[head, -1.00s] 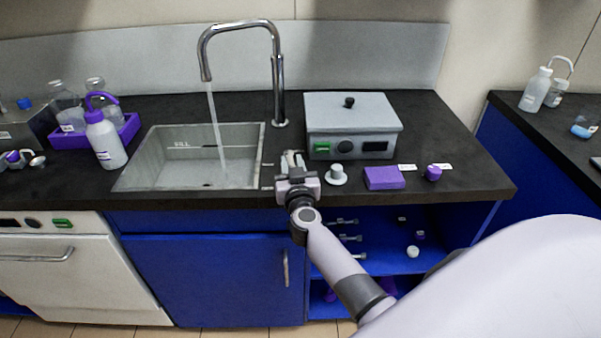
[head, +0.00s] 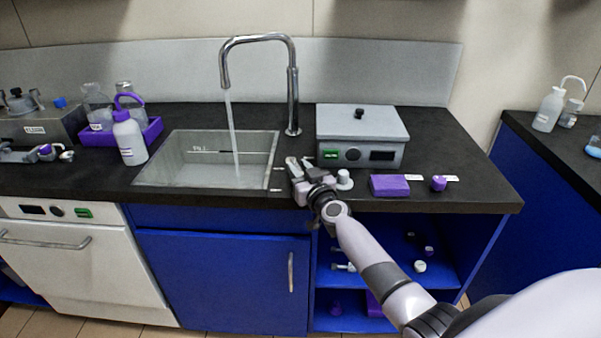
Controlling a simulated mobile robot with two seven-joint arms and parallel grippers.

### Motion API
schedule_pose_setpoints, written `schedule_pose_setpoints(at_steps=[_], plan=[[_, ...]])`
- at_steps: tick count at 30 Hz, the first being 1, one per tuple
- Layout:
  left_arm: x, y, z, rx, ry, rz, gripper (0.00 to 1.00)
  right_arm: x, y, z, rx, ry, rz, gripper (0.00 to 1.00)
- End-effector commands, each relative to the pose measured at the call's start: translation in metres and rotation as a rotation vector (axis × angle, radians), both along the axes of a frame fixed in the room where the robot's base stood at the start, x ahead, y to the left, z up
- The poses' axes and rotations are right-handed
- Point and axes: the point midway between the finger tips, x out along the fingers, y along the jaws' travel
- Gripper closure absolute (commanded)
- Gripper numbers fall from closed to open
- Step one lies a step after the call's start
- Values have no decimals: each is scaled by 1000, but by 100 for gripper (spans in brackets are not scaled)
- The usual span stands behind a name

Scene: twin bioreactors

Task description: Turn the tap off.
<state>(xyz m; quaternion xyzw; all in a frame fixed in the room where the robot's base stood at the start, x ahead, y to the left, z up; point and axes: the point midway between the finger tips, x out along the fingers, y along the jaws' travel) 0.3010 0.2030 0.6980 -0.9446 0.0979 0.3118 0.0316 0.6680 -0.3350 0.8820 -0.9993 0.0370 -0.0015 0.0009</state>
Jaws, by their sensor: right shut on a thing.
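The chrome tap (head: 292,90) arches over the grey sink (head: 160,172) at the back of the dark counter. A stream of water (head: 233,135) runs from its spout into the basin. My right gripper (head: 298,163) is low over the counter, just right of the sink and in front of the tap's base. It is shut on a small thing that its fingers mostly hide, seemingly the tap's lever. Small pale marks lie on the counter to its left. My left gripper is not in view.
A grey box device (head: 362,125) stands behind and right of the gripper. A white knob-like piece (head: 344,180) is close to its right side. A purple block (head: 390,186) lies farther right. A purple tray (head: 100,137) with bottles stands left of the sink.

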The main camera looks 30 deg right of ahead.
Motion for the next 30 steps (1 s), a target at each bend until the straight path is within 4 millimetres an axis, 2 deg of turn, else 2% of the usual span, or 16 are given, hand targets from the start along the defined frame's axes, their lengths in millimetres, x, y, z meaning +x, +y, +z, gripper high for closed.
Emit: schedule_pose_setpoints(at_steps=[1,22,23,24,30], plan=[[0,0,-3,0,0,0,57,-2,1,-10,-10,16,16,100],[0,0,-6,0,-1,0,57,-2,2,-9,-6,16,58,100],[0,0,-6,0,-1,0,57,-2,2,-9,-6,16,58,62],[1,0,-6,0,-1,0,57,-2,2,-9,-6,16,57,53],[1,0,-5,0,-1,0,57,-1,2,-6,-4,11,56,53]])
